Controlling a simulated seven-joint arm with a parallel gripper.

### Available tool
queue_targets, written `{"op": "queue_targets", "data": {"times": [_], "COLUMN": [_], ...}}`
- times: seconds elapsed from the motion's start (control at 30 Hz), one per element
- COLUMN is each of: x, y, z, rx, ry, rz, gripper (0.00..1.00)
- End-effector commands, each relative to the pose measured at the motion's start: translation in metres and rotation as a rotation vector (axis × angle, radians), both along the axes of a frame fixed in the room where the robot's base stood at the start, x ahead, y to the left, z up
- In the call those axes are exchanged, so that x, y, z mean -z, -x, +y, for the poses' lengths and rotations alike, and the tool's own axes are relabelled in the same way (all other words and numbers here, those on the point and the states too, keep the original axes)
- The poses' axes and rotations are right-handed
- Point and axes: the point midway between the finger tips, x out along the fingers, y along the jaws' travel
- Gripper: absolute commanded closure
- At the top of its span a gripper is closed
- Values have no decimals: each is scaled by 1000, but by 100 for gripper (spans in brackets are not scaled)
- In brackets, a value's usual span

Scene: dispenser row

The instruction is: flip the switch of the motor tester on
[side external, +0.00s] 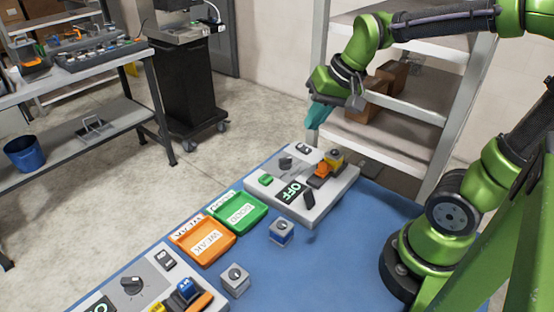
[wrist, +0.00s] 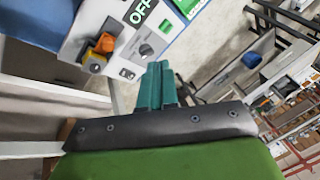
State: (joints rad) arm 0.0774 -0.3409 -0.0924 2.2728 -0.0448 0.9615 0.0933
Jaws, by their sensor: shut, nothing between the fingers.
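No readable label tells whether this is the motor tester. In the wrist view the OFF display (wrist: 140,11), green button (wrist: 146,50) and knob (wrist: 165,26) also show. My gripper (side external: 317,118), with teal fingers, is shut and empty, raised above and behind the panel's far edge. The closed fingers (wrist: 160,70) touch nothing visible.
A second panel (side external: 140,270) with a knob is partly cut off at the lower left. An orange WEAK tray (side external: 182,241) and green GOOD tray (side external: 218,220) lie between. Two small blocks, one blue-grey (side external: 281,233) and one grey (side external: 235,280), stand on the blue table (side external: 335,270). Shelves (side external: 400,135) stand behind.

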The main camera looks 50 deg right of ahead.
Motion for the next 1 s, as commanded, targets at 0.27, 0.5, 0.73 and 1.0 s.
{"op": "queue_targets", "data": {"times": [0.27, 0.5, 0.73, 1.0], "x": [27, 44, 32, 32], "y": [-61, -96, -102, -102], "z": [-73, -128, -136, -135], "rx": [383, 732, 906, 913], "ry": [-72, -103, -145, -149], "rz": [202, 307, 314, 314], "gripper": [100, 100, 100, 100]}}
